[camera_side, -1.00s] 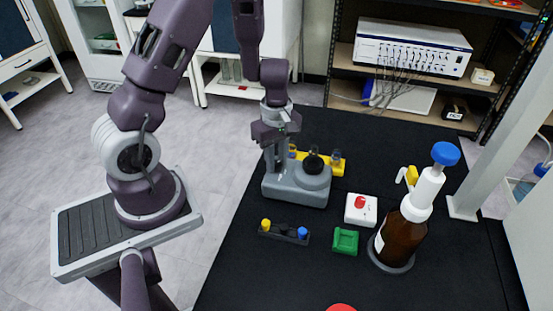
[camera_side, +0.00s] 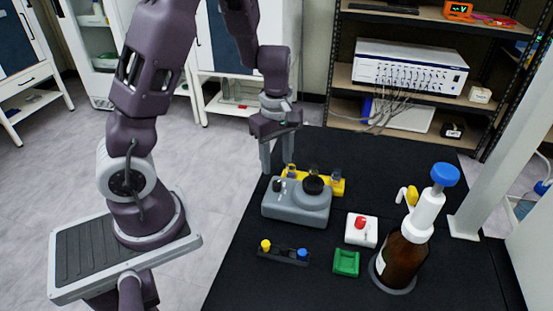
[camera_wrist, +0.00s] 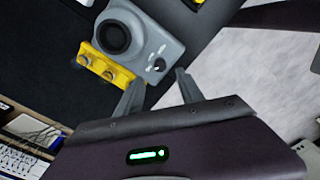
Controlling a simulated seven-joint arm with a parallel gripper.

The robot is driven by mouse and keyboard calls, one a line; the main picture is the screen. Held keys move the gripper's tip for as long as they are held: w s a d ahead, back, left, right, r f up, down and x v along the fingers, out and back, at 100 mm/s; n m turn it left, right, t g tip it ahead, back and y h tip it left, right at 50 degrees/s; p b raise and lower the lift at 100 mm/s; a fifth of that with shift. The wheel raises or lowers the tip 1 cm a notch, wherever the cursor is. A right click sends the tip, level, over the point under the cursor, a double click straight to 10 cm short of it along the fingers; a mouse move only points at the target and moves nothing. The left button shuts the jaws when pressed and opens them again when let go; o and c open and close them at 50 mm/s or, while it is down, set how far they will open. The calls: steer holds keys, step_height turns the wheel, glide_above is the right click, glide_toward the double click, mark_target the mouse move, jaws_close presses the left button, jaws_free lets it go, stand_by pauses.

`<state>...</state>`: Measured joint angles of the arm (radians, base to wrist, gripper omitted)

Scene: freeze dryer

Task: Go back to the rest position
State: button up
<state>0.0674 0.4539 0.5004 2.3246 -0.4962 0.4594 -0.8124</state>
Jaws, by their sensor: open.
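My gripper (camera_side: 281,156) is open and empty in the side view. Its fingers point down above the back left part of the grey device (camera_side: 300,206), near the yellow rack (camera_side: 336,184) behind it. In the wrist view my gripper (camera_wrist: 157,92) shows two spread fingers with nothing between them. The grey device (camera_wrist: 165,45) with its round dark opening and the yellow rack (camera_wrist: 108,67) lie beyond the fingertips. I cannot tell from the side view how far the fingertips are from the device.
A dark small rack (camera_side: 283,255) with coloured caps, a green tray (camera_side: 346,263), a white box with a red button (camera_side: 361,230) and a brown bottle (camera_side: 402,258) with a dispenser stand on the black table (camera_side: 420,165). A shelf (camera_side: 343,118) stands behind.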

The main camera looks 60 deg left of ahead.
steer(key=shift+r, duration=0.15)
steer(key=s+d+r+m+t+h, duration=0.2)
steer(key=s+d+r+m, duration=0.1)
steer(key=d+r+m, duration=0.65)
steer(key=s+r+m+t+y, duration=0.2)
steer(key=s+r+m+t, duration=0.1)
steer(key=s+r+m, duration=0.6)
steer(key=s+d, duration=0.1)
steer(key=s, duration=0.2)
steer(key=shift+s+r+t, duration=0.15)
steer(key=shift+s+t, duration=0.1)
steer(key=shift+t, duration=0.05)
steer(key=shift+m, duration=0.25)
